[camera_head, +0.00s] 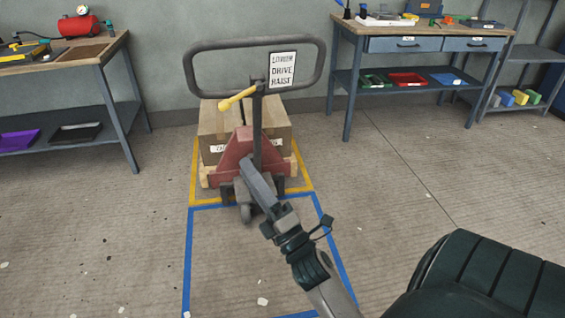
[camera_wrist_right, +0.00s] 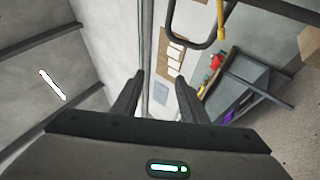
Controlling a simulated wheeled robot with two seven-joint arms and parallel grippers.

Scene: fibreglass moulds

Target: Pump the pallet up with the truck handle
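The pallet truck's dark loop handle (camera_head: 318,75) stands upright at the top of its shaft, with a yellow lever (camera_head: 237,99) and a "LOWER DRIVE RAISE" label (camera_head: 282,70). The red truck body (camera_head: 232,158) is at a pallet (camera_head: 206,176) carrying cardboard boxes (camera_head: 216,120). My right gripper (camera_head: 247,163) is below the loop, overlapping the truck's base in the picture and apart from the handle. In the right wrist view its fingers (camera_wrist_right: 160,78) are spread and empty; the loop handle (camera_wrist_right: 202,42) and lever (camera_wrist_right: 221,18) show at top right. My left gripper is not in view.
Yellow tape (camera_head: 301,165) surrounds the pallet, and blue tape (camera_head: 188,250) marks the floor in front. A workbench (camera_head: 115,42) with a red tank (camera_head: 78,26) stands left. Another bench (camera_head: 352,75) and a shelf (camera_head: 540,55) stand right. Floor between is open.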

